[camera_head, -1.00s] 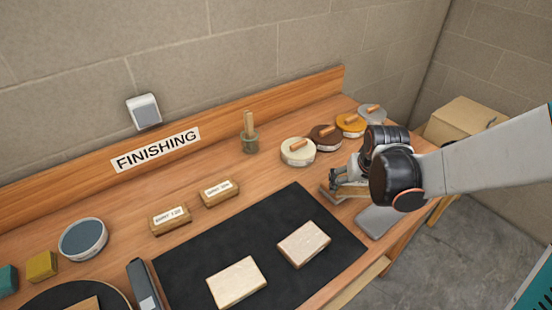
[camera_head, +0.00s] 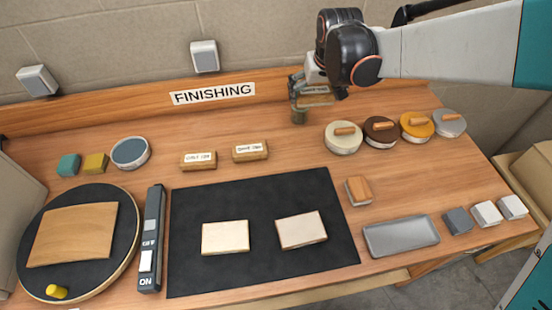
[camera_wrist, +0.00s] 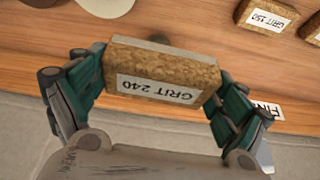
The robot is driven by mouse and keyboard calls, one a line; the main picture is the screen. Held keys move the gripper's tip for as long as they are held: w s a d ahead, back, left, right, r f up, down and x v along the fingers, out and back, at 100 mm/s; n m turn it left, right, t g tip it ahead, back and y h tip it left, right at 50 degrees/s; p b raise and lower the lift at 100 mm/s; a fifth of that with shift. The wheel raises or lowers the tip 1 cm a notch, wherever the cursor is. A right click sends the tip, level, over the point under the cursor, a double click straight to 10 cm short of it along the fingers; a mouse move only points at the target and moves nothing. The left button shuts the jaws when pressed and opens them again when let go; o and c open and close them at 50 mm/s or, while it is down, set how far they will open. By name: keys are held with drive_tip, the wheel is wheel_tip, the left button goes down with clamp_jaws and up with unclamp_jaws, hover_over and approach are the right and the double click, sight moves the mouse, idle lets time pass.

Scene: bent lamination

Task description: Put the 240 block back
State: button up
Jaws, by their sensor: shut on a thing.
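My gripper (camera_head: 312,98) is shut on the cork-brown 240 block (camera_wrist: 160,75), whose white label reads GRIT 240, upside down in the wrist view. The fingers clasp it at its two ends. The wrist view shows a GRIT 150 block (camera_wrist: 265,18) close by.
Bare wood lies right of the two blocks. Round lidded tins (camera_head: 343,138) stand to the right. A black mat (camera_head: 265,265) holds two pale boards. A small wooden block (camera_head: 359,191) lies near a grey tray (camera_head: 401,236).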

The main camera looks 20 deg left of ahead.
sight(301, 95)
drive_tip(key=s+a, duration=0.1)
drive_tip(key=s+a+r, duration=0.1)
drive_tip(key=shift+s+a+n, duration=0.3)
drive_tip(key=shift+s+a, duration=0.05)
drive_tip(key=shift+s+a+f, duration=0.1)
drive_tip(key=shift+a+f, duration=0.15)
drive_tip(key=f+b, duration=0.5)
drive_tip(key=f, duration=1.4)
drive_tip(key=shift+w+f, duration=0.2)
drive_tip(key=o, duration=0.9)
drive_tip(key=shift+f, duration=0.15)
drive_tip(key=shift+o, duration=0.8)
